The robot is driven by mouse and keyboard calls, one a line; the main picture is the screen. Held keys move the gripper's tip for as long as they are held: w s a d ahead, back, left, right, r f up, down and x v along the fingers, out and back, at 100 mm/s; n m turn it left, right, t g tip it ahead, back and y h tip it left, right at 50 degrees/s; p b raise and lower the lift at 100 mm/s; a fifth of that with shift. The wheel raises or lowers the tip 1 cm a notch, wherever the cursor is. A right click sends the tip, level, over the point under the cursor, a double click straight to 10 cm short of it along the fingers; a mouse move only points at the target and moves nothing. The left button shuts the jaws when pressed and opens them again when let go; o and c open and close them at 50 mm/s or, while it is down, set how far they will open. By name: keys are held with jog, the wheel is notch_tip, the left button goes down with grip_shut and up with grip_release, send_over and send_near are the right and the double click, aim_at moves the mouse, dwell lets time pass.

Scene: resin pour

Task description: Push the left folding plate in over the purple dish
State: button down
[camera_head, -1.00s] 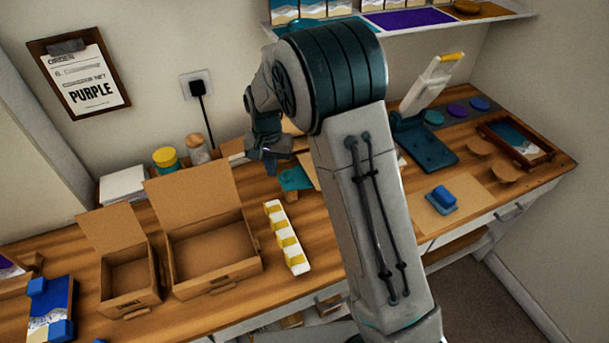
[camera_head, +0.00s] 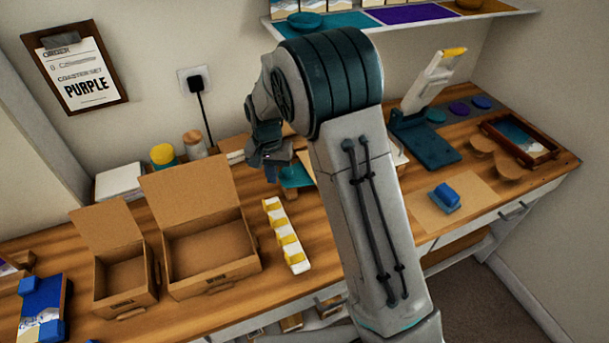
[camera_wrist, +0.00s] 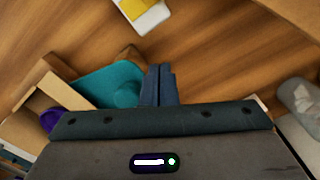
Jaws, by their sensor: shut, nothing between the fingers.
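My gripper (camera_wrist: 160,80) is shut and empty, fingers pointing down. In the head view my gripper (camera_head: 270,175) is left of my arm, close to a teal piece (camera_head: 296,177) on the table. In the wrist view the teal piece (camera_wrist: 95,85), with a round teal part, lies just left of the fingers; contact is unclear. A tan panel (camera_wrist: 42,93) slants beside it. A purple round thing (camera_wrist: 52,119), probably the purple dish, shows only partly behind my gripper's body. I cannot tell which panel is the left folding plate. My arm hides much of this spot in the head view.
A white strip with yellow blocks (camera_head: 285,236) lies in front of my gripper. Open cardboard boxes (camera_head: 210,255) stand to the left. A teal stand with a white lever (camera_head: 425,135) is to the right. Bare wood shows between the strip and the teal piece.

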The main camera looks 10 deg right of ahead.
aim_at(301, 173)
jog(key=shift+f, duration=0.1)
jog(key=shift+w+d, duration=0.4)
jog(key=shift+d, duration=0.95)
jog(key=shift+w+d, duration=0.35)
jog(key=shift+d, duration=1.05)
jog(key=shift+w+d, duration=0.4)
jog(key=shift+d, duration=0.95)
jog(key=shift+s+a, duration=0.4)
jog(key=shift+a, duration=1.1)
jog(key=shift+s+a, duration=0.45)
jog(key=shift+a, duration=1)
jog(key=shift+s+a, duration=0.4)
jog(key=shift+a, duration=1.1)
notch_tip(301, 173, up, 10)
jog(key=p, duration=0.6)
jog(key=shift+d, duration=0.15)
